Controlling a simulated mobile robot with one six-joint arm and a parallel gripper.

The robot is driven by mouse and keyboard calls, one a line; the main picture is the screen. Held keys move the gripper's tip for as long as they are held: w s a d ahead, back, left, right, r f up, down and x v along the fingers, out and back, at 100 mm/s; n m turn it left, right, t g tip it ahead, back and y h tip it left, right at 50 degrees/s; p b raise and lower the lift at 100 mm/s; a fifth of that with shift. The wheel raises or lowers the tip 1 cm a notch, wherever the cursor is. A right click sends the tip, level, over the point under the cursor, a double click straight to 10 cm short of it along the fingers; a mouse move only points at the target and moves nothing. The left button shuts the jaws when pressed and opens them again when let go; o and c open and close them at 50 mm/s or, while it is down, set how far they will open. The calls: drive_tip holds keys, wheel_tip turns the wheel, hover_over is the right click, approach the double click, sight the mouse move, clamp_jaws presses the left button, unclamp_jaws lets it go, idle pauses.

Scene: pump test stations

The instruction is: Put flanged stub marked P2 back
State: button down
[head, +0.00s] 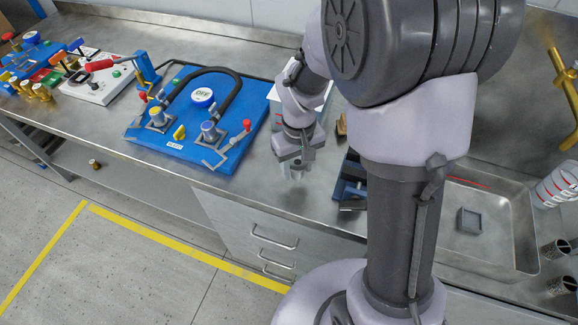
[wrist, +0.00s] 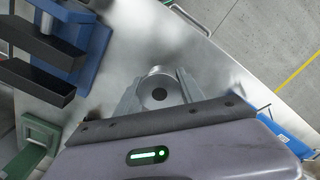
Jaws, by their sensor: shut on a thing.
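My gripper (head: 297,172) hangs above the steel bench (head: 250,198) near its front edge, to the right of the blue pump board. Red-tipped toggle clamps stand beside the fittings.
A dark blue holder (head: 350,178) stands on the bench right of my gripper; a blue fixture with dark bars (wrist: 75,45) shows in the wrist view. A white board (head: 98,88) and another blue board lie left.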

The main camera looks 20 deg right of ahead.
sight(291, 164)
drive_tip(key=w, duration=0.3)
drive_tip(key=shift+w+a+f, duration=0.1)
drive_tip(key=shift+w+f, duration=0.15)
drive_tip(key=shift+w, duration=0.1)
drive_tip(key=shift+w+f+b, duration=0.15)
drive_tip(key=shift+f+b, duration=1.25)
drive_tip(key=shift+f, duration=0.45)
drive_tip(key=c, duration=0.7)
unclamp_jaws()
